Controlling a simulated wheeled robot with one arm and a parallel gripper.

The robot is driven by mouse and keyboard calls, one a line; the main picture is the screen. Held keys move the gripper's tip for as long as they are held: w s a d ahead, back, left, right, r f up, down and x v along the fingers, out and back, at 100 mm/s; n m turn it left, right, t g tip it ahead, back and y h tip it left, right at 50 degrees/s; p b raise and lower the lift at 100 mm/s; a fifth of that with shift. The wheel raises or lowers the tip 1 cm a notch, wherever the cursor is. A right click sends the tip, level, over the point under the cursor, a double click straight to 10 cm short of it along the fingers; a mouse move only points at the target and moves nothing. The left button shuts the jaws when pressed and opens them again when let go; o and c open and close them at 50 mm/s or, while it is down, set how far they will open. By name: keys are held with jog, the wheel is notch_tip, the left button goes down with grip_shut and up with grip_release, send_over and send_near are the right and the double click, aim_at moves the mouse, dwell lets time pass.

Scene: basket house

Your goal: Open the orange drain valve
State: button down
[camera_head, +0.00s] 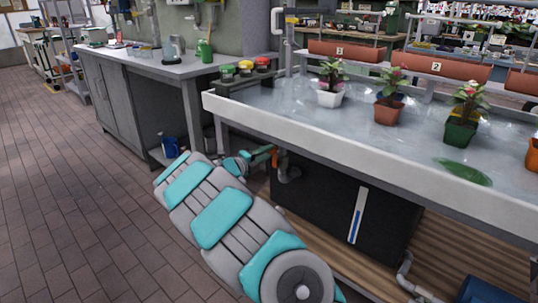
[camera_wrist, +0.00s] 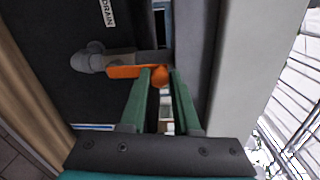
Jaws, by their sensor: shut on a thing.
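The orange drain valve (camera_wrist: 122,71) is a lever on a grey pipe elbow (camera_wrist: 90,60) in the wrist view. It lies crosswise in the picture, along the pipe. In the head view the valve (camera_head: 275,158) shows as a small orange piece under the trough's edge, beside the grey pipe. My gripper (camera_wrist: 160,78) has its two green fingers shut on the right end of the orange lever. In the head view my gripper (camera_head: 262,155) is small and partly hidden by my arm. A white label reading DRAIN (camera_wrist: 108,12) is on the black surface above.
A white-rimmed water trough (camera_head: 330,131) with several potted plants stands over the valve. A black tank (camera_head: 325,205) with a level strip is beneath it. A grey workbench (camera_head: 140,70) stands at the left. The brick floor (camera_head: 75,190) at the left is clear.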

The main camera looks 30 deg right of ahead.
jog(key=shift+w+a, duration=0.1)
dwell(0.3)
jog(key=c, duration=0.6)
grip_release()
jog(key=shift+c, duration=0.2)
jog(key=v, duration=0.7)
jog(key=shift+a, duration=0.35)
jog(key=shift+s, duration=0.2)
